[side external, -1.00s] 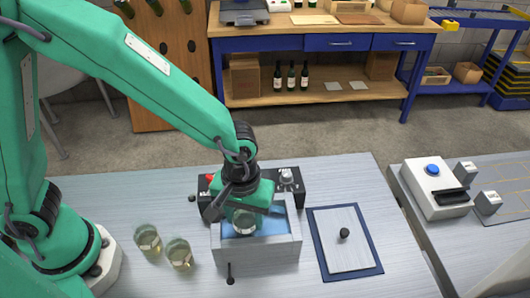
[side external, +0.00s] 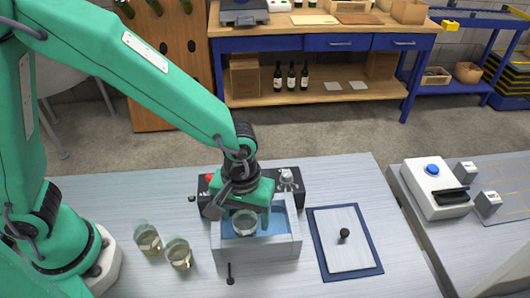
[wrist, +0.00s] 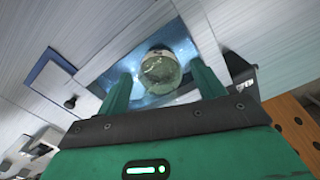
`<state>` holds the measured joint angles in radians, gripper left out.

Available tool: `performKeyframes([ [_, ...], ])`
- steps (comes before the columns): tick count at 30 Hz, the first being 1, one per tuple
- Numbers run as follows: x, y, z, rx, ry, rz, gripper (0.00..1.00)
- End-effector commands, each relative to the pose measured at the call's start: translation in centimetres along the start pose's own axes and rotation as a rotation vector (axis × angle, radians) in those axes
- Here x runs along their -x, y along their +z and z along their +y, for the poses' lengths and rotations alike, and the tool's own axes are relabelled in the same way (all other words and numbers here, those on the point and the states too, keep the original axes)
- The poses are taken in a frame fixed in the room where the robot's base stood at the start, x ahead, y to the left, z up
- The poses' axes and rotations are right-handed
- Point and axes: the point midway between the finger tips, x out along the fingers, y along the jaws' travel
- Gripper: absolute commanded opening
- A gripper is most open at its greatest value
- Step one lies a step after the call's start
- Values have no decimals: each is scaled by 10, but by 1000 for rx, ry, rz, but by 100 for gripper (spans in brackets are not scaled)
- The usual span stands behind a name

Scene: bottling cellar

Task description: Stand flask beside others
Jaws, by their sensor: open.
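A clear glass flask (side external: 244,223) stands in the blue-lined water bath (side external: 284,250) below my gripper (side external: 242,208). In the wrist view the flask (wrist: 160,70) shows round between the two green fingers of my gripper (wrist: 161,78), which are open with gaps on both sides. I cannot tell how far down the fingers reach beside it. Two other flasks stand close together on the bench to the left of the bath, one farther left (side external: 148,240) and one nearer the bath (side external: 179,254). Both hold a pale yellowish liquid.
A black control box (side external: 292,184) with a red button and a knob adjoins the bath's back. A lid (side external: 350,250) with a black knob lies on a blue mat to the right. The front left bench is clear around the two flasks.

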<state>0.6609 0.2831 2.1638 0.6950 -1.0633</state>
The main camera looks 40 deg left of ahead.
Motion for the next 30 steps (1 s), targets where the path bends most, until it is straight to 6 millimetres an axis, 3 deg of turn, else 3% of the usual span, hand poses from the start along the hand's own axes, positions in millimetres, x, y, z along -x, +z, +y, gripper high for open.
performKeyframes([
  [15, 61, 0, 1, 0, 3, 2, 68],
  [30, 70, 0, 1, 0, 1, 0, 68],
])
